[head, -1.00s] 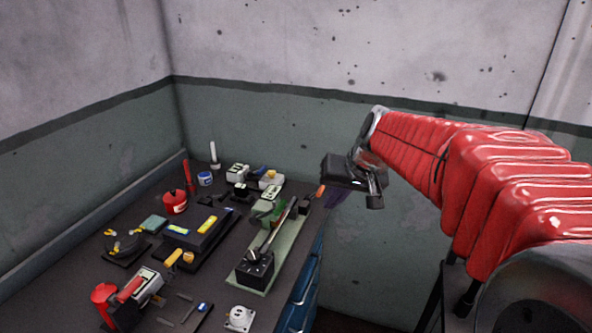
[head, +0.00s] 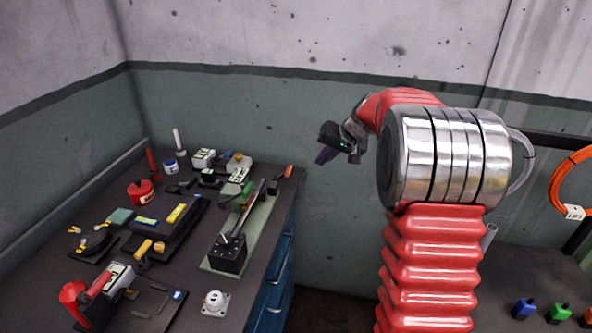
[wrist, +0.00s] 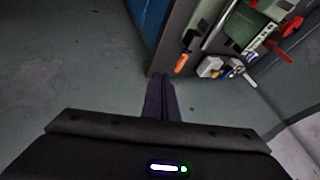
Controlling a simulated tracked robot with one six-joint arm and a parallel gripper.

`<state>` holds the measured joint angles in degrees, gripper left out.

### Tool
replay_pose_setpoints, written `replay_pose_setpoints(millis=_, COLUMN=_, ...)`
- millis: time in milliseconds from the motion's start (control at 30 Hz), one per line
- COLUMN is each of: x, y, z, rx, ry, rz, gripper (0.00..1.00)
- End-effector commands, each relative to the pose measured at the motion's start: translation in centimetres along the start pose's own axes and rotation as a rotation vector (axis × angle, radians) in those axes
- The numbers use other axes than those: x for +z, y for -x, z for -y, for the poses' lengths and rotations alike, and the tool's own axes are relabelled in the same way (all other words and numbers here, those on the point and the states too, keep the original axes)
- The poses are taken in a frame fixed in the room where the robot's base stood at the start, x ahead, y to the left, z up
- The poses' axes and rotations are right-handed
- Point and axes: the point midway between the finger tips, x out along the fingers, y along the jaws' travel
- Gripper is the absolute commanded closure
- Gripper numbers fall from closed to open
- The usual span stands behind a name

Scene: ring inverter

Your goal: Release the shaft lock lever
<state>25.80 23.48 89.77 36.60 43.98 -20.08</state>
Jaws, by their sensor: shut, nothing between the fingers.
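A shaft assembly on a pale green base plate (head: 258,228) lies along the right side of the dark bench. It has a black block (head: 228,254) at its near end, a long thin shaft or rod, and a green part (head: 238,199) farther back. I cannot tell which part is the lock lever. An orange handle (head: 283,172) lies at the bench's far right corner and also shows in the wrist view (wrist: 181,63). My gripper (head: 325,156) is in the air right of the bench, apart from everything. Its dark purple fingers (wrist: 160,98) are shut and empty.
The bench holds a red can (head: 141,191), a black case with yellow labels (head: 170,222), a white round fitting (head: 215,303) and several tools. Blue drawers (head: 272,285) are below its right edge. An orange cable coil (head: 575,180) is at right. Open floor separates the bench and my arm.

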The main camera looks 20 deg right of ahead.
Motion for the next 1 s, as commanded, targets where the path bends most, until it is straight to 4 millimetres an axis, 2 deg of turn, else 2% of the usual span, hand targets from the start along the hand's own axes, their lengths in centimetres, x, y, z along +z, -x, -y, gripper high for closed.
replay_pose_setpoints(millis=367, x=-0.1, y=-0.1, z=-0.1, rx=0.000, ry=-0.002, rz=-0.001, gripper=1.00)
replay_pose_setpoints(millis=533, x=-0.1, y=-0.9, z=-0.1, rx=0.000, ry=-0.002, rz=0.000, gripper=1.00)
replay_pose_setpoints(millis=1000, x=0.0, y=-7.3, z=-0.1, rx=0.000, ry=-0.002, rz=0.001, gripper=1.00)
